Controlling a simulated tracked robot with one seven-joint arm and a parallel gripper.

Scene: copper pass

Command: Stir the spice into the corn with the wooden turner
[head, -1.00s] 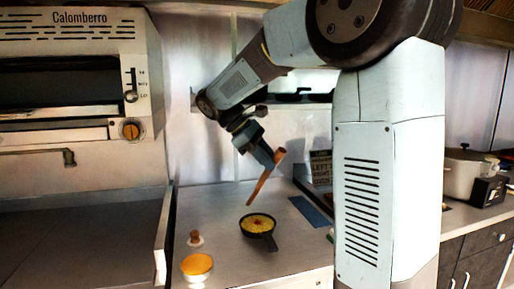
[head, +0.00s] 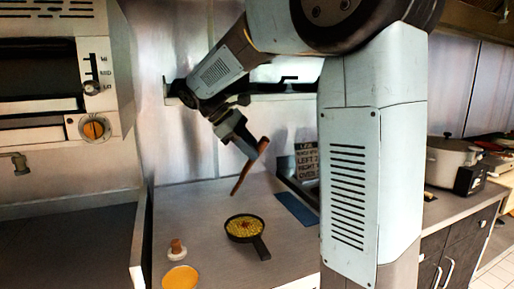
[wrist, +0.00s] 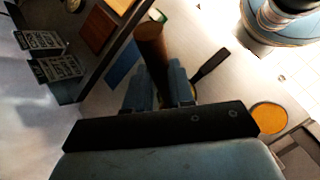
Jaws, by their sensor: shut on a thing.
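A small black pan (head: 260,247) stands on the counter with yellow corn (head: 238,233) in it. A small reddish patch of spice (head: 245,224) lies on top of the corn. My gripper (head: 249,151) is shut on the wooden turner (head: 240,180), which slants down to the left, its lower end above the pan's far left side and apart from the corn. In the wrist view the turner (wrist: 152,48) stands between the fingers (wrist: 166,88). The pan's handle (wrist: 212,62) shows there, but my gripper hides most of the pan.
An orange-topped bowl (head: 181,277) and a small wooden-knobbed item (head: 176,250) stand left of the pan. A blue mat (head: 298,208) lies to the right, near a dark sign (head: 307,160). A large pot (head: 452,158) stands far right. The counter around the pan is mostly clear.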

